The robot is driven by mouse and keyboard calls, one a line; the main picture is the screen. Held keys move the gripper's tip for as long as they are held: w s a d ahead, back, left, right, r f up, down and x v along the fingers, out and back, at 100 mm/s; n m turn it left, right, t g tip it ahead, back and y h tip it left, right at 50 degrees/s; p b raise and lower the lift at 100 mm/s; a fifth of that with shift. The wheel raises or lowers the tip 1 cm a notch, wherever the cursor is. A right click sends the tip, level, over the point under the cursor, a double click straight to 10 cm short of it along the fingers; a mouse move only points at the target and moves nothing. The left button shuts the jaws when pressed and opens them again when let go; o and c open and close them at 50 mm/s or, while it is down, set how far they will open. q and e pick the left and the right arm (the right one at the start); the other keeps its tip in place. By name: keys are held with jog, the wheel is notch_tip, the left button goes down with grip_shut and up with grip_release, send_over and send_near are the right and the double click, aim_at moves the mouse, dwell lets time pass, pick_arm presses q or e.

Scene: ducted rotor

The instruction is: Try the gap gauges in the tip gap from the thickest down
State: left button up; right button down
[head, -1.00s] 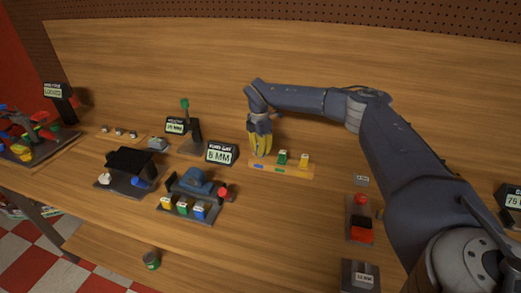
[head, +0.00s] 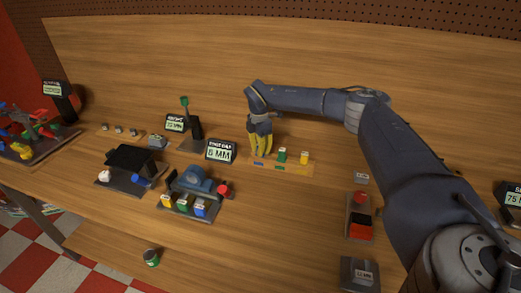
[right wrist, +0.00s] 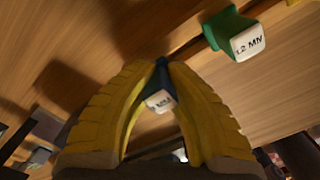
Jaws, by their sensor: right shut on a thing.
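My right gripper (head: 260,151) is at the left end of the gauge board (head: 286,172). In the right wrist view my yellow fingers (right wrist: 160,95) are shut on a small blue gauge (right wrist: 157,99) with a white label too blurred to read. The fingers hide most of it, and I cannot tell whether it is clear of the board. A green gauge (head: 282,156) stands beside it and reads 1.2 MM in the right wrist view (right wrist: 236,34). A yellow gauge (head: 304,157) stands at the right. A multicoloured bladed fixture (head: 32,138) is at far left. My left gripper is not in view.
A fixture with a blue cylinder (head: 193,180) and several coloured blocks stands left of centre. A 6 MM display (head: 220,152) is behind it. A black-topped stand (head: 130,166) is further left. A red-and-black device (head: 360,222) is at right. The front centre is clear.

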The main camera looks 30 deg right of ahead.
jog(key=shift+f, duration=0.55)
dwell(0.8)
jog(key=c, duration=1.4)
grip_release()
jog(key=shift+c, duration=0.2)
